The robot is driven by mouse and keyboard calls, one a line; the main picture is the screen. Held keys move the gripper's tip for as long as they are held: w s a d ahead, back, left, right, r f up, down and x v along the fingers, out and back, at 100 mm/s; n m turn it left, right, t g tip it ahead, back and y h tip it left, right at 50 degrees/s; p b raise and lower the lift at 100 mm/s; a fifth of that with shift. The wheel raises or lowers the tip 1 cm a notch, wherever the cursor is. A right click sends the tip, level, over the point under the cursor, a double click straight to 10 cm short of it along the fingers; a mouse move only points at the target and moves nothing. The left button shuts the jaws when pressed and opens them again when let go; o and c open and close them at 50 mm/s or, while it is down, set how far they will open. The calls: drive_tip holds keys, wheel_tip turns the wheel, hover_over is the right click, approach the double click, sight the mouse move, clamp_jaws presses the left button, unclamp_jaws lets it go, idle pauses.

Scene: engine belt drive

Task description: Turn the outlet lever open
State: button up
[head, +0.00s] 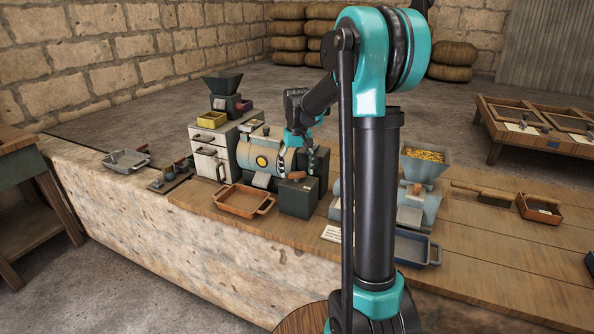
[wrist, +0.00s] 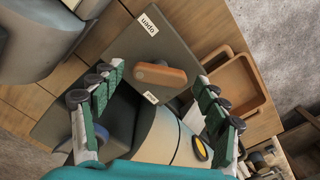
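The outlet lever is a short wooden handle (wrist: 162,75) on top of a dark grey box (wrist: 185,40). A white label reading "open" (wrist: 149,19) is on the box, and a second small label (wrist: 150,97), too small to read, sits close below the handle. In the head view the handle (head: 297,175) shows on the dark box (head: 299,199). My gripper (wrist: 159,78) is open, with one finger on either side of the handle and visible gaps to both. In the head view my gripper (head: 302,156) is above the box, its fingers partly hidden.
A grey drum with a yellow disc (head: 262,161) stands left of the box. An orange-brown tray (head: 243,201) lies in front of it. A hopper of yellow grain (head: 424,160) and a dark blue tray (head: 415,248) stand to the right.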

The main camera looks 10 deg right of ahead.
drive_tip(key=c, duration=0.9)
drive_tip(key=shift+c, duration=0.2)
drive_tip(key=shift+m, duration=0.3)
drive_tip(key=m, duration=0.3)
drive_tip(key=shift+m, duration=1.9)
drive_tip(key=o, duration=1.2)
drive_tip(key=shift+c, duration=0.2)
drive_tip(key=shift+r, duration=0.1)
